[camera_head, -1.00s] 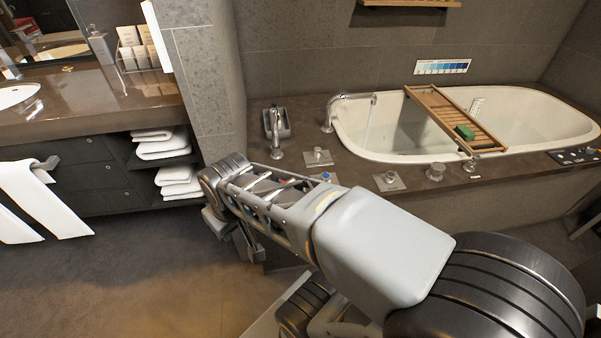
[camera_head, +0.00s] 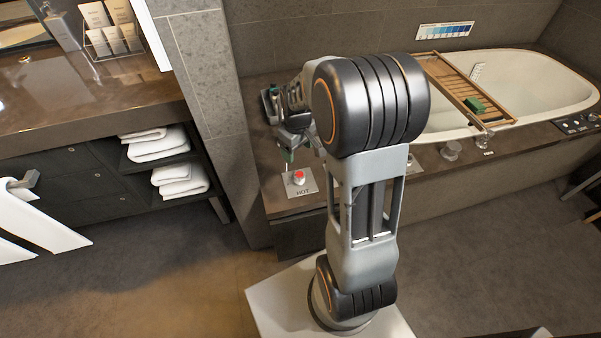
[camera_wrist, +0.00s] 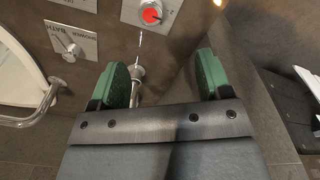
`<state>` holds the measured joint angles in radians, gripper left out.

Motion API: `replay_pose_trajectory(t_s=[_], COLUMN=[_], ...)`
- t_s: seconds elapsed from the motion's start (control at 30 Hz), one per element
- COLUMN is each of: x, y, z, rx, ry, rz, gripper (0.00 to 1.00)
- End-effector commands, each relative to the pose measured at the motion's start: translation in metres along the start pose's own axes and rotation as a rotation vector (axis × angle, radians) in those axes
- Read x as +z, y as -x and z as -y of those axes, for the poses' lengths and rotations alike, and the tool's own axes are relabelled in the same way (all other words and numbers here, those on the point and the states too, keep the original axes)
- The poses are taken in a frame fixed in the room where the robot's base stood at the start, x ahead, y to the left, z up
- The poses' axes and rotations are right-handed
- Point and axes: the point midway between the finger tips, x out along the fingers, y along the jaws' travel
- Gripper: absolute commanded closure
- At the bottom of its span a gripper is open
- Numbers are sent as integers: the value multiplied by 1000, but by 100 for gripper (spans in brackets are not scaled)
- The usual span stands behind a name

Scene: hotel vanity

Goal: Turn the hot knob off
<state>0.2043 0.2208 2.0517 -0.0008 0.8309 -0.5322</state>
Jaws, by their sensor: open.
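The hot knob (camera_head: 299,177) has a red top and sits on a square metal plate marked HOT, at the near left corner of the tub deck. In the wrist view the red knob (camera_wrist: 151,15) is at the top edge, ahead of my fingertips. My gripper (camera_wrist: 163,78) is open, with green pads apart and no knob between them. In the head view my gripper (camera_head: 289,152) hangs just behind and above the knob, partly hidden by my arm. A chrome spout (camera_wrist: 138,82) shows between the fingers in the wrist view, close to the left pad.
A lever plate (camera_wrist: 72,42) lettered SHOWER BATH lies left of the fingers. A tiled wall (camera_head: 200,75) and the vanity counter (camera_head: 60,95) stand left. My arm hides the deck's middle.

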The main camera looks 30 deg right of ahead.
Motion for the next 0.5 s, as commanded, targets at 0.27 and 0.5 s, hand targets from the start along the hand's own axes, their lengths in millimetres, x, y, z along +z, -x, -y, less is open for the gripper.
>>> replay_pose_trajectory(t_s=[0.27, 0.5], x=[-9, -8], y=[-34, -77], z=[-21, -20], rx=[-21, -24], ry=[58, 62], rz=[33, 36], gripper=[29, 29])
